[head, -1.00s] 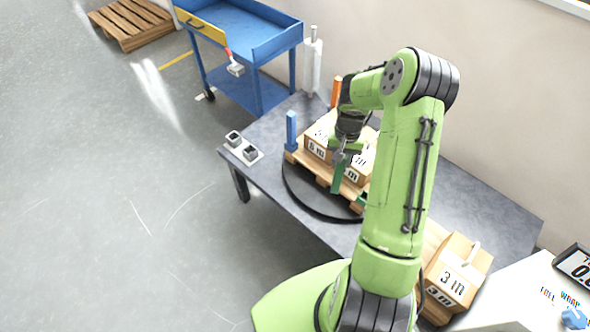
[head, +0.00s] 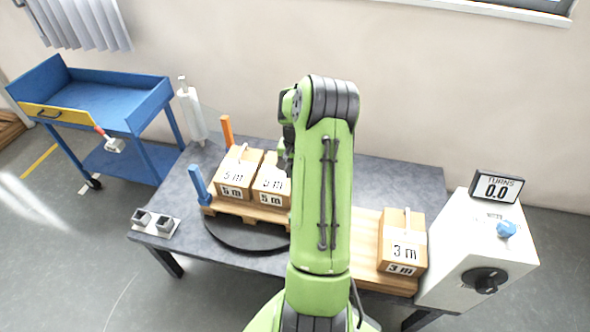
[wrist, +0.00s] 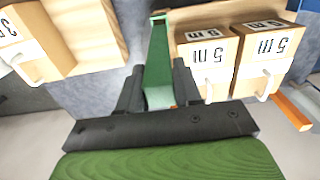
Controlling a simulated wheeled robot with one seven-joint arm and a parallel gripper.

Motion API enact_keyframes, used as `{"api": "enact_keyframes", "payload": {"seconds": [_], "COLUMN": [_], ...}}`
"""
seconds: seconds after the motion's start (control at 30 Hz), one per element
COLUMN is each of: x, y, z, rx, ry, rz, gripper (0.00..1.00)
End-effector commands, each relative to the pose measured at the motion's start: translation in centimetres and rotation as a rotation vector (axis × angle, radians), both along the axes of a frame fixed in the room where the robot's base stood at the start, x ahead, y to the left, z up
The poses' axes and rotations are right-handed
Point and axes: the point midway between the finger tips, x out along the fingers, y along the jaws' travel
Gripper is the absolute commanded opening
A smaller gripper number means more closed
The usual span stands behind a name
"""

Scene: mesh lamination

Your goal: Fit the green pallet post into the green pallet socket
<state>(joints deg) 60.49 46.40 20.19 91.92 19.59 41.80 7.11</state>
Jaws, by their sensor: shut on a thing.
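In the wrist view my gripper (wrist: 158,88) is shut on the green post (wrist: 159,58), which runs between the two dark fingers. The post's far end reaches beside the boxes, near the pallet (wrist: 215,14); I cannot tell whether it touches anything. In the head view the pallet (head: 245,209) stands on a dark round turntable (head: 240,240) and carries 5 m boxes. My arm hides the post and most of my gripper there. I cannot make out the green socket clearly in either view.
A blue post (head: 199,186) and an orange post (head: 227,131) stand at the pallet's corners. A 3 m box (head: 402,240) sits to the right, beside a white machine (head: 475,250) reading 0.0. A blue cart (head: 105,105) stands at the left. The table's back right is clear.

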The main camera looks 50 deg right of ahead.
Motion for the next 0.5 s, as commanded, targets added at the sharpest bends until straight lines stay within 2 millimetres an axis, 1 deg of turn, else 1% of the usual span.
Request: {"api": "enact_keyframes", "payload": {"seconds": [0.03,0.23,0.37,0.5], "x": [0.0,0.0,0.0,0.0], "y": [0.0,0.0,0.0,0.0], "z": [-1.0,-3.3,-4.1,-4.2], "rx": [0.001,0.000,0.000,0.000], "ry": [0.000,0.000,0.000,0.000], "rz": [0.000,0.000,0.001,0.001], "gripper": [0.00,0.00,0.00,0.00]}}
